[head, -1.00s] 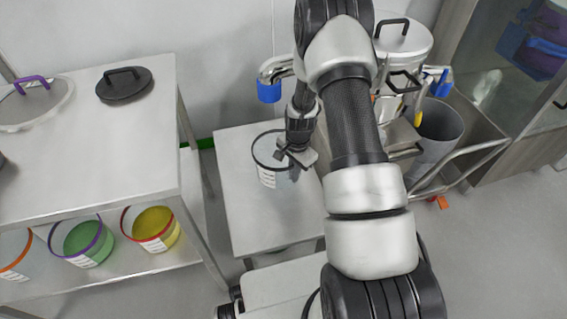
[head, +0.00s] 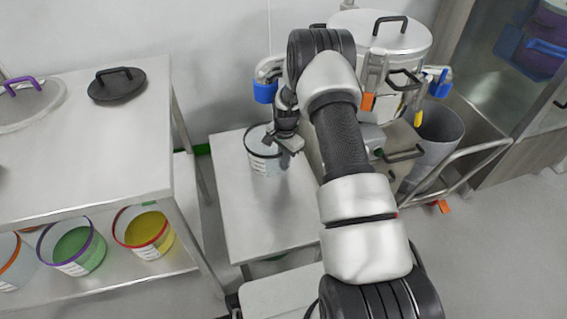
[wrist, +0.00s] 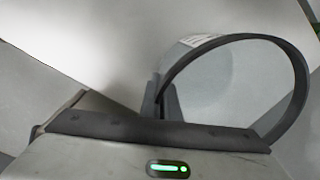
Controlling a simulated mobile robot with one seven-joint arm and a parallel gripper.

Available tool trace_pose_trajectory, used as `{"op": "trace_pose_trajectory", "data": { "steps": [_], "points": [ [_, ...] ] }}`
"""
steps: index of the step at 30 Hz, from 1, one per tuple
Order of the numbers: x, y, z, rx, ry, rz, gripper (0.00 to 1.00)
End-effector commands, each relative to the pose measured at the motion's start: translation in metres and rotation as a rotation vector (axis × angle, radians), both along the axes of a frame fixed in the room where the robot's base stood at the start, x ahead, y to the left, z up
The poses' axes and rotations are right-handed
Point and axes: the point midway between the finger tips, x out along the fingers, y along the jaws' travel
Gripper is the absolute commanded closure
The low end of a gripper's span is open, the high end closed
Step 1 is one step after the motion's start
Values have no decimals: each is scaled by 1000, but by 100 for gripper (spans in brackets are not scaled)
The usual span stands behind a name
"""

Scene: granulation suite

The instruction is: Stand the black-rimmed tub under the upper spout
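The black-rimmed tub (head: 263,164) is translucent, with a white label, and appears upright over the small steel table (head: 270,222). My gripper (head: 289,143) is at the tub's right side. In the wrist view the black rim (wrist: 298,75) forms a wide loop, and my fingers (wrist: 164,98) pinch its near left part. A blue-tipped spout (head: 265,91) hangs by the wall, above and behind the tub. A second blue-tipped spout (head: 440,84) is at the right. I cannot tell whether the tub touches the table.
A steel shelf table (head: 90,150) at the left carries lids, with coloured tubs (head: 146,232) on its lower shelf. A lidded vessel (head: 385,40), a grey bin (head: 435,140) and a cart rail (head: 460,165) crowd the right. The small table's front is clear.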

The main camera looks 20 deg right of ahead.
Motion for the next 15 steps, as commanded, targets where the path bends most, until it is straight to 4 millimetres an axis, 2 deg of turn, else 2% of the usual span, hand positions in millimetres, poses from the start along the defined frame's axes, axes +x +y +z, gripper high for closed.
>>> {"op": "trace_pose_trajectory", "data": {
  "steps": [5, 9, 15],
  "points": [
    [0, 0, -3, 0, 1, 0, 100],
    [0, 0, -3, 0, 1, 0, 79],
    [-1, 0, -3, 0, 1, 0, 79]
  ]
}}
